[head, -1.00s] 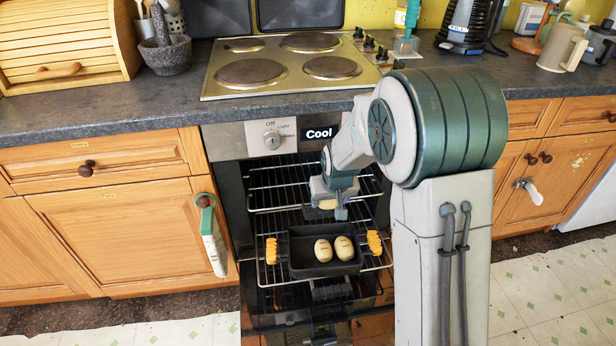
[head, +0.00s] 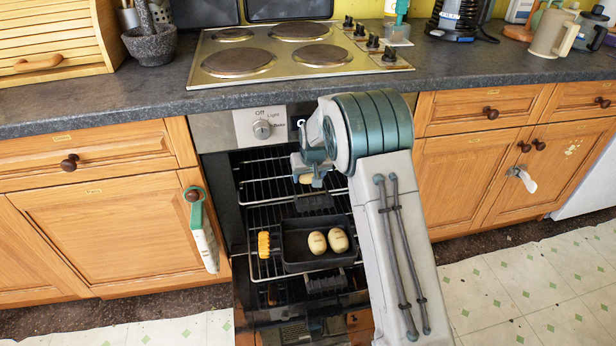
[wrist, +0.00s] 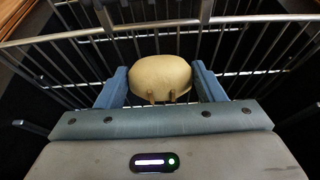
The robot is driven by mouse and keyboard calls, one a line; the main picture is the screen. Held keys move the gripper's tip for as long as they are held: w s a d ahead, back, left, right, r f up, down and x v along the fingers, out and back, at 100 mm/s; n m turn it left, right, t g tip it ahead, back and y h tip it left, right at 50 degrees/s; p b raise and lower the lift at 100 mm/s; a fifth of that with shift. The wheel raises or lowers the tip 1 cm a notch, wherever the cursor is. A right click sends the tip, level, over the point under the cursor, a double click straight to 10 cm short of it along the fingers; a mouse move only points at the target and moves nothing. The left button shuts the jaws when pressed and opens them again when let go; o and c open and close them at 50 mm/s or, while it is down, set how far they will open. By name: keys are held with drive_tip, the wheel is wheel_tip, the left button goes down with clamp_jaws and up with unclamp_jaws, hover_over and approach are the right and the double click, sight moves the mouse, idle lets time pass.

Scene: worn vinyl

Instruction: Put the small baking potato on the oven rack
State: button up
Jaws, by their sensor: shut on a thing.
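My gripper (wrist: 160,88) is shut on a pale tan potato (wrist: 160,76), held between its two blue fingers in the wrist view. Oven rack wires (wrist: 62,72) show behind and around the potato there; I cannot tell whether it touches them. In the head view the held potato (head: 306,178) shows partly under my gripper (head: 314,180), inside the open oven, beyond the black roasting tin. The upper oven rack (head: 254,190) and the lower oven rack (head: 262,222) both show, partly hidden by my arm.
The roasting tin (head: 292,262) sits on the lower rack with two potatoes (head: 317,242) (head: 339,240) in it and an orange grip (head: 264,244) at its left. The oven door (head: 290,312) is down. A green-handled tool (head: 203,230) hangs on the left cupboard.

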drive_tip(key=shift+w+a+f, duration=0.1)
drive_tip(key=shift+w+f, duration=0.65)
drive_tip(key=shift+w, duration=0.05)
drive_tip(key=shift+f, duration=0.15)
drive_tip(key=o, duration=1.1)
